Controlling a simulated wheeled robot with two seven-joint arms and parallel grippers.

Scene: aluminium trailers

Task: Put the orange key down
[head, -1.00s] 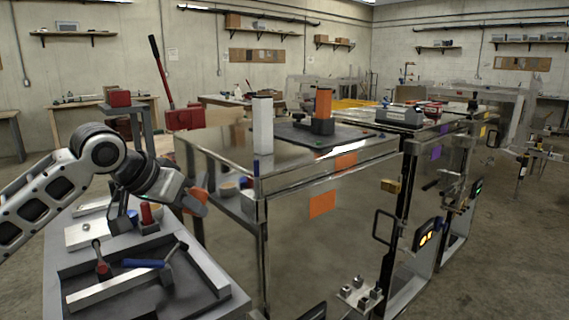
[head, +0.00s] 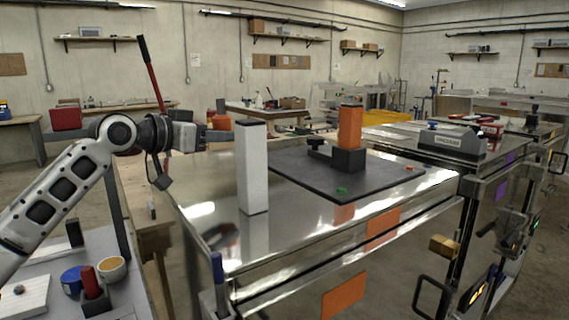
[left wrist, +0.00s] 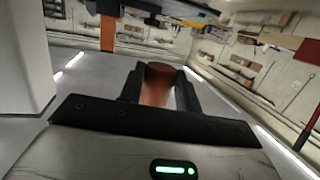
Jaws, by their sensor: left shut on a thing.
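My left gripper (head: 218,127) is raised in the air left of the white post, at the far left part of the metal-topped trailer. It is shut on the orange key (head: 222,122), of which only a small part shows between the fingers. In the left wrist view the key (left wrist: 157,84) shows as a brownish-orange rounded piece between the two dark fingers (left wrist: 160,90). Its far end is hidden. My right gripper is not in view.
A white post (head: 251,168) stands upright on the shiny trailer top (head: 205,212). A dark mat (head: 345,187) bears an orange block (head: 350,127) on a black base. A cup (head: 111,268) and blue tin stand on the lower left bench. Bare trailer top lies around the post.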

